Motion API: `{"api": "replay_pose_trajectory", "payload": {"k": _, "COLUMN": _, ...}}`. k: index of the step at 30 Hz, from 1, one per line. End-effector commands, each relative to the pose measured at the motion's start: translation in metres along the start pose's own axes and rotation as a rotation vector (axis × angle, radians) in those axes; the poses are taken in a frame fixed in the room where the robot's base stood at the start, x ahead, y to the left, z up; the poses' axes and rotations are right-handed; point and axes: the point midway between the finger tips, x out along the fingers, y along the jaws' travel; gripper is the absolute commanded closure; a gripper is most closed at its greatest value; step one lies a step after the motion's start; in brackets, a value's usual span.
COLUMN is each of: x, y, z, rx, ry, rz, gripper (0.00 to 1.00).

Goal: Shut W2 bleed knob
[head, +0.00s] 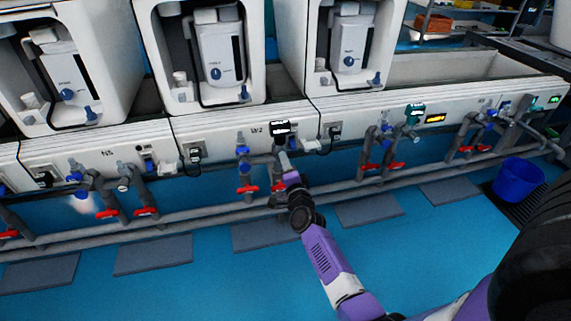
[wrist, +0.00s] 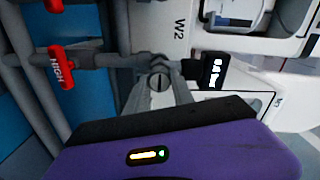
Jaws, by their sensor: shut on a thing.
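The W2 station panel (head: 225,125) is in the middle of the row in the head view, and its W2 label shows sideways in the wrist view (wrist: 180,28). A small grey round knob with a slot (wrist: 159,82) sits on the grey pipework beside the panel in the wrist view. I take it for the bleed knob. My gripper (head: 284,160) is at this pipework, with its fingers shut around the knob. The fingers (wrist: 160,90) partly cover it. In the head view my gripper hides the knob.
Red valve handles hang below, one marked HIGH (wrist: 62,68). A blue valve knob (head: 242,150) is left of my gripper. A small lit display (wrist: 215,72) is close by. Grey pipes (head: 205,219) run low along the row. A blue bucket (head: 518,179) stands at right. The blue floor in front is clear.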

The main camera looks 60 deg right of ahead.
Motion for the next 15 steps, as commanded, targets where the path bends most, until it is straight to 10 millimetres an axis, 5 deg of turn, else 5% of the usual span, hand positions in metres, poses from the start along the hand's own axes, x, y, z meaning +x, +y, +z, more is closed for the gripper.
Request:
{"api": "replay_pose_trajectory", "payload": {"k": 13, "x": -0.0005, "y": 0.0011, "z": -0.0008, "rx": 0.011, "ry": 0.001, "rz": 0.002, "gripper": 1.00}}
{"api": "replay_pose_trajectory", "payload": {"k": 14, "x": -0.0005, "y": 0.0012, "z": -0.0008, "rx": 0.011, "ry": 0.001, "rz": 0.002, "gripper": 0.69}}
{"api": "replay_pose_trajectory", "payload": {"k": 15, "x": -0.0005, "y": 0.0012, "z": -0.0008, "rx": 0.011, "ry": 0.001, "rz": 0.002, "gripper": 0.61}}
